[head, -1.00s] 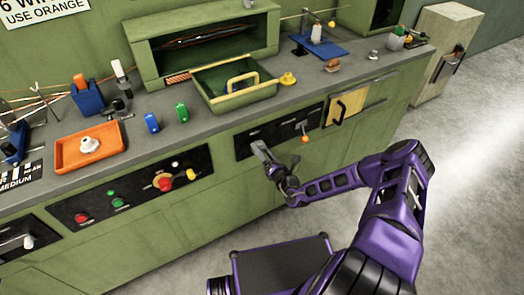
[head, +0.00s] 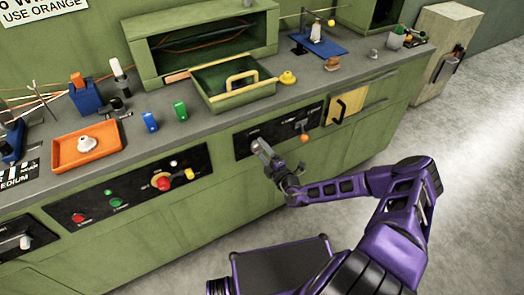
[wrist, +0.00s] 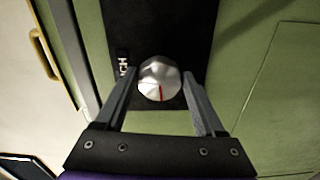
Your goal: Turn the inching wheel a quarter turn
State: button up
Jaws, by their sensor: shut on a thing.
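The inching wheel (wrist: 160,80) is a round silver knob with a red line on its face, on a black panel. In the wrist view the red line runs from about the middle toward the lower edge, toward my gripper's base. My gripper (wrist: 160,88) has one finger on each side of the knob and is shut on it. In the head view my gripper (head: 262,148) is at the left part of the black panel (head: 283,133) on the green bench front, and it hides the wheel. Part of the label beside the wheel reads "CH" in the wrist view.
A lever with an orange knob (head: 304,138) is right of my gripper on the same panel. A yellow door with a black handle (head: 340,110) is further right. A panel with red, green and yellow controls (head: 130,188) is to the left.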

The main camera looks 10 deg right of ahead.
jog(key=shift+m, duration=1.1)
jog(key=o, duration=1.4)
jog(key=shift+c, duration=0.2)
jog(key=shift+s, duration=0.1)
jog(key=v, duration=1.7)
